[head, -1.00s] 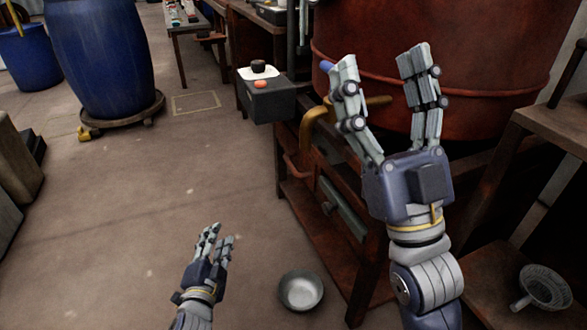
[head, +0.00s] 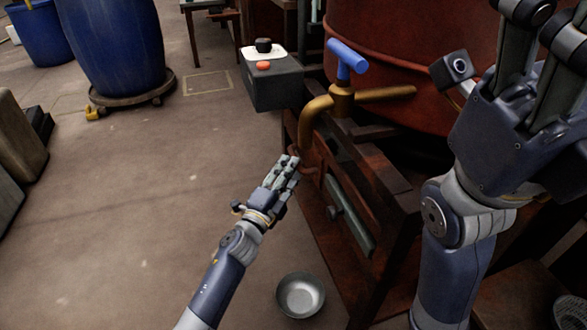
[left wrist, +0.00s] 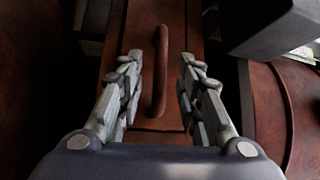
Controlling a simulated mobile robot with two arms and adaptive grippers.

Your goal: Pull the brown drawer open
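The brown drawer (head: 320,163) is in the wooden stand below the red vat, beside the brass tap. Its red-brown bar handle (left wrist: 160,75) runs upright in the middle of the left wrist view, and the drawer front (left wrist: 187,45) is behind it. My left gripper (head: 287,165) is at the handle in the head view. In the left wrist view its fingers (left wrist: 160,82) are apart on either side of the handle, with gaps showing. My right gripper (head: 540,50) is large at the right of the head view, its fingertips cut off by the frame.
A brass tap (head: 335,98) with a blue handle sticks out above the drawer. A grey box (head: 272,88) with a red button stands to its left. A metal bowl (head: 300,295) lies on the floor.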

